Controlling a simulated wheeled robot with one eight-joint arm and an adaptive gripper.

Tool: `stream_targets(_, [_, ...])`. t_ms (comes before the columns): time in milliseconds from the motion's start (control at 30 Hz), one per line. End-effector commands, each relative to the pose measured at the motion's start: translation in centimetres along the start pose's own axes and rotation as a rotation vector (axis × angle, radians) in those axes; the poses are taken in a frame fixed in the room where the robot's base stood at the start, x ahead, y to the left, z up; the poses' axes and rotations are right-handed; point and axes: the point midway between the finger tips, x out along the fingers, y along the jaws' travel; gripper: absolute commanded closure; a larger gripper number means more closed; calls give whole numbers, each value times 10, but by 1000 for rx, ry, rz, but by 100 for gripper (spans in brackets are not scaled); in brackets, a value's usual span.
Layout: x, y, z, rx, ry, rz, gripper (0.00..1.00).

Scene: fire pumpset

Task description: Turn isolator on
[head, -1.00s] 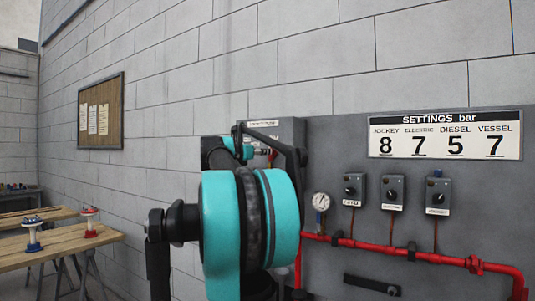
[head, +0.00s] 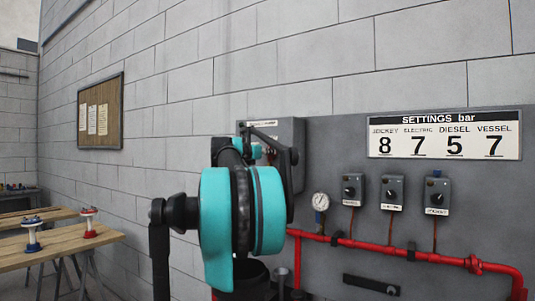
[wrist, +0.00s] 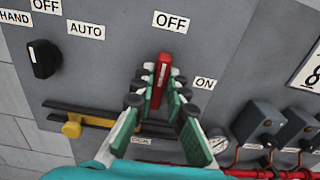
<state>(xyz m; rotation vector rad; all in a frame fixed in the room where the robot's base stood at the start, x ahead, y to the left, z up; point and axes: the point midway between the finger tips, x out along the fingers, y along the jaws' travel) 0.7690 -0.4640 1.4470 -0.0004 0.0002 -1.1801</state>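The isolator has a red handle (wrist: 163,72) on the grey panel, in the upper middle of the wrist view. The handle points up toward an OFF label (wrist: 171,22); an ON label (wrist: 205,83) is to its right. My gripper (wrist: 163,80) reaches up to the handle, with one green-padded fingertip on each side of it. I cannot tell whether the pads press on it. In the head view my teal and black arm hides most of the isolator and my fingers.
A black selector knob (wrist: 42,58) and a yellow-and-black bar handle (wrist: 72,128) are to the left. Small control boxes (head: 392,192), a gauge (head: 321,201) and red pipe (head: 385,249) are to the right. A wooden bench (head: 75,241) stands at the far left.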

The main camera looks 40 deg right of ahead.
Motion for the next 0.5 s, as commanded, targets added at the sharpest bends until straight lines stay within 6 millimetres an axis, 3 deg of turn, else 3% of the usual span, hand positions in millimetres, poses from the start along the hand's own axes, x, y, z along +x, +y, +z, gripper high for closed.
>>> stream_targets(500, [0, 2, 0, 77, 0, 6, 100])
